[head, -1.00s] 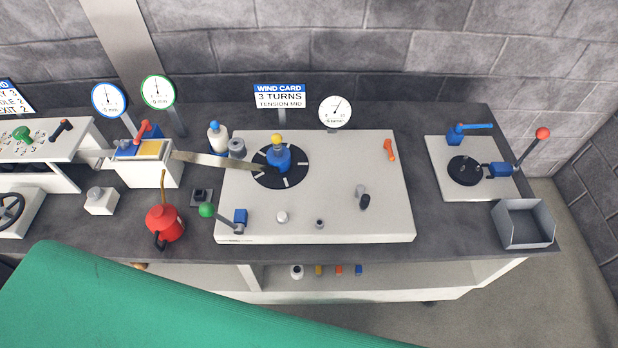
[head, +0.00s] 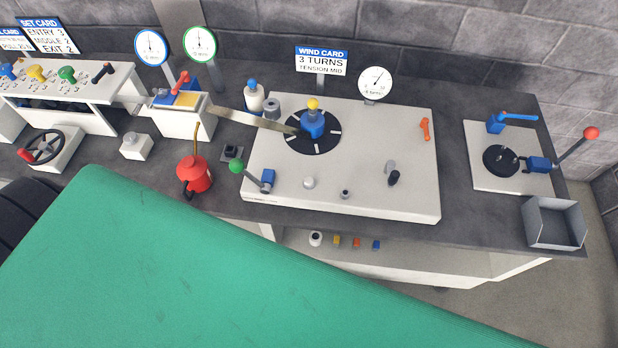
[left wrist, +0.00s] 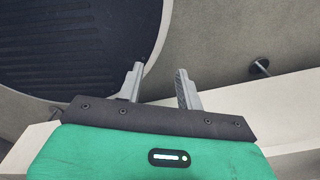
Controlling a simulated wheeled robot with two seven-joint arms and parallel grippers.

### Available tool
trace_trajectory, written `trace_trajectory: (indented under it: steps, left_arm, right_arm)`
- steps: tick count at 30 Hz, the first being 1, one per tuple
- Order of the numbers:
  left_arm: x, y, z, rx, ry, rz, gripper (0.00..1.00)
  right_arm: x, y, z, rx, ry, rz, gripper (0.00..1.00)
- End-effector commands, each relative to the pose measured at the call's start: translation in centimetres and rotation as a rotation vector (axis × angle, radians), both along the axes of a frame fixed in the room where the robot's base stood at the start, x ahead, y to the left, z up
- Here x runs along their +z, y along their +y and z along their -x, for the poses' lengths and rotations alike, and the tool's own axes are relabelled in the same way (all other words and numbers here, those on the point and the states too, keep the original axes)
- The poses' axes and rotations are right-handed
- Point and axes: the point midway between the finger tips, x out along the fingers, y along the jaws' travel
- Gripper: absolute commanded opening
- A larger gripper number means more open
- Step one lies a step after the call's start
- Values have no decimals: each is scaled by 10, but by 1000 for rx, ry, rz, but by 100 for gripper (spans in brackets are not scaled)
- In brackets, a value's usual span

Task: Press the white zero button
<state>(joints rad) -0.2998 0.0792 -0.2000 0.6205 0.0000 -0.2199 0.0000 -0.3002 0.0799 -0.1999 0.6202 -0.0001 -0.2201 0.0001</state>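Two white button-like things show in the head view, and I cannot read a zero label on either. One is a small white box with a rounded grey-white top (head: 135,145), standing on the dark bench left of the red oil can. The other is a small round white knob (head: 309,183) on the front of the large white plate. My left gripper (left wrist: 160,88) shows in the left wrist view with its fingers apart and nothing between them. It is out of the head view, where a green arm part covers the lower area. My right gripper is not in view.
A red oil can (head: 195,174) and a green-knobbed lever (head: 237,167) stand between the two white things. A black handwheel (head: 43,148) lies left of the white box. Two gauges (head: 151,47) rise behind. A grey open bin (head: 553,222) sits at right.

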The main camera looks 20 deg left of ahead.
Motion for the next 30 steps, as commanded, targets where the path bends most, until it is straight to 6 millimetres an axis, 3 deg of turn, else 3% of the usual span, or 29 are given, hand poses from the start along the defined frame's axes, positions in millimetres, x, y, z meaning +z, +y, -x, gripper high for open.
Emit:
trace_trajectory:
  steps: [1, 5, 30]
  left_arm:
    - [0, 0, 0, 0, 0, 0, 26]
    - [0, 0, 0, 0, 1, 0, 0]
    - [0, 1, 1, 0, 2, -1, 0]
  right_arm:
    - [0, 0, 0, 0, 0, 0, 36]
    - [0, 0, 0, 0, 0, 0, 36]
    - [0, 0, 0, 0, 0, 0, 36]
